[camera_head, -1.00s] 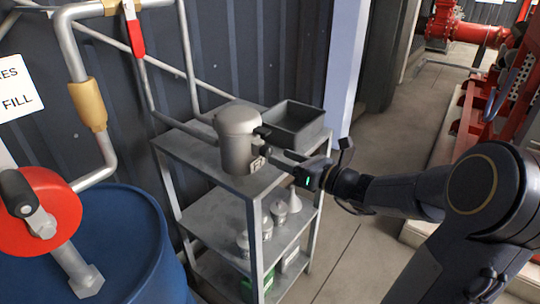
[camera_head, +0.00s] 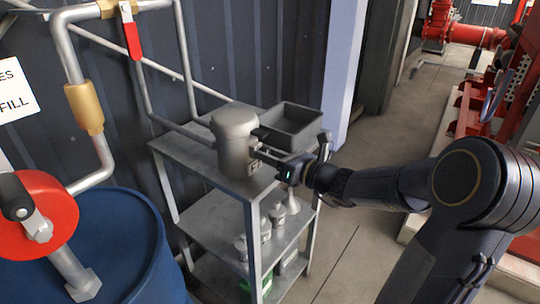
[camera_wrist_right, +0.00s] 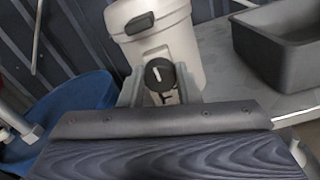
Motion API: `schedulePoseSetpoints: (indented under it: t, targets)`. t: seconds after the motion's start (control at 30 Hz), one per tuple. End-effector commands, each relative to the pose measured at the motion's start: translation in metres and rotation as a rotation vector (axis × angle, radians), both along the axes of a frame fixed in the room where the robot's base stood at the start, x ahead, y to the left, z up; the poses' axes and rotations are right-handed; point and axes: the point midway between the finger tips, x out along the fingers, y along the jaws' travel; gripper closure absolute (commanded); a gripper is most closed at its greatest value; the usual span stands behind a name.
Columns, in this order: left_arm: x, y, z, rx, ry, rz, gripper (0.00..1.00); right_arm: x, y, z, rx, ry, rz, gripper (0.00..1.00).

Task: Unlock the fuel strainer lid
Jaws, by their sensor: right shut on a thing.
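The fuel strainer is a light grey metal canister (camera_head: 236,148) with a rounded lid (camera_head: 234,118), upright on the top shelf. In the right wrist view its body (camera_wrist_right: 165,45) fills the upper middle, with a dark tab (camera_wrist_right: 139,23) near the lid. A round black knob (camera_wrist_right: 160,75) with a white line sits on its front, the line nearly upright. My right gripper (camera_head: 258,153) is at the canister's front right side. Its fingers stand on either side of the knob (camera_wrist_right: 159,90), shut on it. My left gripper is not in view.
A grey open tray (camera_head: 291,125) stands right of the canister on the metal shelf unit (camera_head: 190,150). Small containers and a funnel are on the shelf below. A blue drum (camera_head: 120,240) with a red-handled pump is at the left. The floor (camera_head: 365,240) right of the shelf is clear.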

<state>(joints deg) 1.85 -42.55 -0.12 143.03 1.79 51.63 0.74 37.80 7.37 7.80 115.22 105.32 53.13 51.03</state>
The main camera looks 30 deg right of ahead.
Motion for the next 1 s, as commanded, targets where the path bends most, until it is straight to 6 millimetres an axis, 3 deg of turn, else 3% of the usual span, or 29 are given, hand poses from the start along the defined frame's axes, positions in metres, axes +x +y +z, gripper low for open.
schedulePoseSetpoints:
  t: [0.37,1.0]
  targets:
    - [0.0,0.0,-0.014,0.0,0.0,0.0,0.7,0.0,0.001,-0.003,-0.075,-0.031,0.001,0.93]
    - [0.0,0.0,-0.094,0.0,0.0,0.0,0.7,-0.001,0.001,-0.006,-0.587,-0.246,-0.001,0.93]
